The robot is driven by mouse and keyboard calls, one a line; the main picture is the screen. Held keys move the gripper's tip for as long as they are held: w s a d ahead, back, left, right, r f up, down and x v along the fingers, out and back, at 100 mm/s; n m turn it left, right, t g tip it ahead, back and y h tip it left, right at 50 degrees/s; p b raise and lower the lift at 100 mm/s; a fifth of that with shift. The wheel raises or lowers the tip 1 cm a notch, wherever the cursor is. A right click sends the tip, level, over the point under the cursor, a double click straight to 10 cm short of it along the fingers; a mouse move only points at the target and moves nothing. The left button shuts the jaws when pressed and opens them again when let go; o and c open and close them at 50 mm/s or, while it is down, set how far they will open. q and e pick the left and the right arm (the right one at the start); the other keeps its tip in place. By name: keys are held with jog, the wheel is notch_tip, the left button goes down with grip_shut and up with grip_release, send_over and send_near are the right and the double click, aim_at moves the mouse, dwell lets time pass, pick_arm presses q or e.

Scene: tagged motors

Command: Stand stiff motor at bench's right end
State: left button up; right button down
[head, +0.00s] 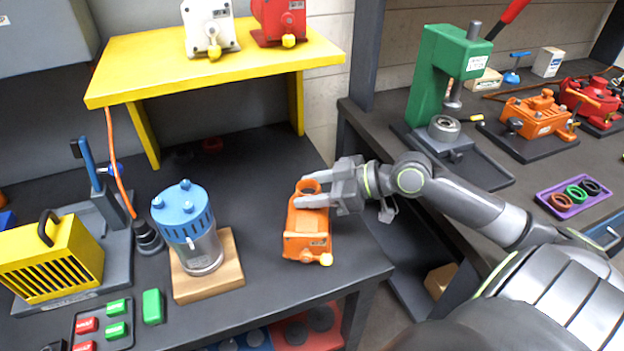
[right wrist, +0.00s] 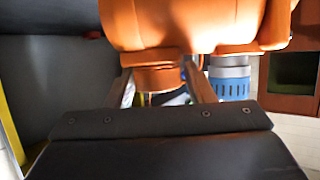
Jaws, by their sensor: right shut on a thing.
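An orange motor (head: 306,232) with a yellow knob is at the right end of the dark bench (head: 255,290). My right gripper (head: 306,192) reaches in from the right and is shut on the ring-shaped part at the motor's far end. In the right wrist view the orange body (right wrist: 190,25) fills the top, with the gripper fingers (right wrist: 162,88) below it. I cannot tell whether the motor touches the bench. A white motor (head: 210,27) and a red motor (head: 279,20), each with a yellow knob, stand on the yellow shelf (head: 200,66). My left gripper is out of view.
A blue-topped clear cylinder (head: 190,228) on a wooden block (head: 207,285) stands left of the orange motor. A yellow vented box (head: 50,262) is farther left. A green press (head: 440,85) stands on the other bench at right. Bench behind the orange motor is mostly clear.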

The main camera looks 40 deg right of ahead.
jog(key=shift+a+r, duration=0.1)
jog(key=c, duration=0.9)
grip_release()
jog(key=shift+c, duration=0.2)
jog(key=o, duration=0.3)
jog(key=shift+s, duration=0.1)
jog(key=shift+v, duration=1.1)
jog(key=shift+p+v, duration=0.35)
jog(key=shift+v, duration=0.85)
jog(key=p+v, duration=0.7)
jog(key=p, duration=0.3)
jog(key=shift+s, duration=0.15)
